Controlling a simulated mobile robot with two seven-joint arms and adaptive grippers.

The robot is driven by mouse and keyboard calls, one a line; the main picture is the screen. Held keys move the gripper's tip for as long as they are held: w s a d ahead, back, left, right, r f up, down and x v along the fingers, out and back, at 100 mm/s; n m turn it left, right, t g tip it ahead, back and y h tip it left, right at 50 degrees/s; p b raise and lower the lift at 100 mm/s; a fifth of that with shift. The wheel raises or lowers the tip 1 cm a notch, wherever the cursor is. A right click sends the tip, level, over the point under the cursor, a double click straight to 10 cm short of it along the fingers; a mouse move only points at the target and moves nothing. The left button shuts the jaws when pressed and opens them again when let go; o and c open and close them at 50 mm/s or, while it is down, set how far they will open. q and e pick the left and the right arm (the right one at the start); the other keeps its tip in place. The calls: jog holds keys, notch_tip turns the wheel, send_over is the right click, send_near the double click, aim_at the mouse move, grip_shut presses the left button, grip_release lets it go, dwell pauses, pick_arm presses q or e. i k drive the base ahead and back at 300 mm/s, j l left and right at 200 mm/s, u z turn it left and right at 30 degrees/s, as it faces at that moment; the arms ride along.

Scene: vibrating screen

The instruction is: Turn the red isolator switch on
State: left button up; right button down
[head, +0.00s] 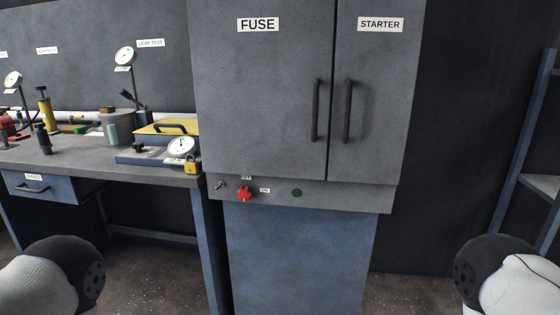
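The red isolator switch (244,194) is a small red knob on the lower front strip of the grey cabinet (260,110). A small label above it seems to read OFF, and a label to its right seems to read ON. The knob is too small to tell clearly which label it points to. Neither of my grippers is in view; only parts of my arms show at the lower left and lower right corners, well away from the switch.
A small metal toggle (219,185) is left of the red switch, and a green button (297,192) is right of it. Closed FUSE and STARTER doors have black handles. A workbench (150,172) with gauges and tools stands left. A blue rack (525,140) stands right.

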aim_at(244, 194)
jog(key=l+u, duration=0.25)
jog(key=l, duration=0.5)
jog(key=l+u, duration=0.2)
jog(key=l, duration=0.55)
jog(key=k+l+u, duration=0.25)
jog(key=l, duration=0.5)
jog(key=i, duration=0.1)
